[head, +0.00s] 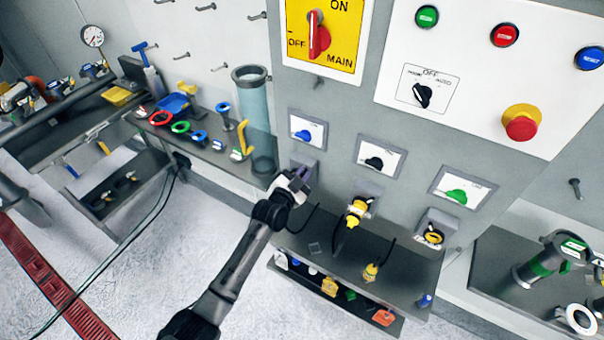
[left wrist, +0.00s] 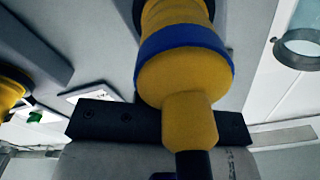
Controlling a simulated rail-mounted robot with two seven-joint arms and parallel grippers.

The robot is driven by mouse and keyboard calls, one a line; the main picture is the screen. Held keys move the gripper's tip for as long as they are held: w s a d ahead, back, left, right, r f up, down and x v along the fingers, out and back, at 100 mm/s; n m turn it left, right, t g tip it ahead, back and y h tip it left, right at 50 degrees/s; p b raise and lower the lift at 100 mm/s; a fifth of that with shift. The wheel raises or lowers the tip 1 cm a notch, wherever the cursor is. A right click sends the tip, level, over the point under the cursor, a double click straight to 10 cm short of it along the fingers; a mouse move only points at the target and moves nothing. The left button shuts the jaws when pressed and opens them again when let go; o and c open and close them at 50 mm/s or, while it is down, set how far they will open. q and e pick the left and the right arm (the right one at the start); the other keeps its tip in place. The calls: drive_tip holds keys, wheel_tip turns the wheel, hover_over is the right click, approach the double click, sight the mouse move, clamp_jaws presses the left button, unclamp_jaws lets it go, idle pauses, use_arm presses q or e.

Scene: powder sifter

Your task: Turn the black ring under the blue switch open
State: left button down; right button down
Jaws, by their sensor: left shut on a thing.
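The blue switch (head: 303,134) is on a white plate on the grey panel. My left gripper (head: 297,183) is right below it, at the panel, and covers most of the socket there. In the left wrist view, a yellow plug with a blue band (left wrist: 185,65) points toward the camera, its far end in the socket. The black ring (left wrist: 138,14) shows only as a dark edge around the plug's far end. My left gripper is shut on it; the fingertips are mostly hidden behind the plug. My right gripper is in neither view.
A second yellow plug (head: 355,213) is below the black switch (head: 374,163), and a yellow socket (head: 433,236) below the green switch (head: 456,195). A clear cylinder (head: 256,120) stands close left of the gripper. A dark shelf (head: 400,265) with small parts lies below.

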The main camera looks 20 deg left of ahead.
sight(293, 161)
use_arm(q)
drive_tip(key=shift+a+r+n, duration=0.1)
drive_tip(key=shift+n, duration=0.2)
drive_tip(key=shift+w+a+r+n, duration=0.15)
drive_tip(key=shift+a+n, duration=0.25)
drive_tip(key=shift+n, duration=0.5)
drive_tip(key=n, duration=0.1)
drive_tip(key=a+n, duration=0.1)
drive_tip(key=shift+r+n, duration=0.1)
drive_tip(key=shift+n, duration=0.3)
drive_tip(key=n, duration=0.1)
drive_tip(key=a+n, duration=0.1)
drive_tip(key=n, duration=0.1)
drive_tip(key=shift+w+a+b, duration=0.15)
drive_tip(key=shift+a+b, duration=0.1)
drive_tip(key=shift+b, duration=0.05)
drive_tip(key=shift+w+a+f+n+b, duration=0.1)
drive_tip(key=shift+a+n+b, duration=0.1)
drive_tip(key=shift+n, duration=0.45)
drive_tip(key=shift+s+a+f+n+b, duration=0.15)
drive_tip(key=shift+a+n, duration=0.1)
drive_tip(key=shift+n, duration=0.35)
drive_tip(key=shift+w+a+f+n+b, duration=0.1)
drive_tip(key=shift+w+a+n, duration=0.1)
drive_tip(key=shift+n, duration=0.45)
drive_tip(key=c, duration=1.2)
unclamp_jaws()
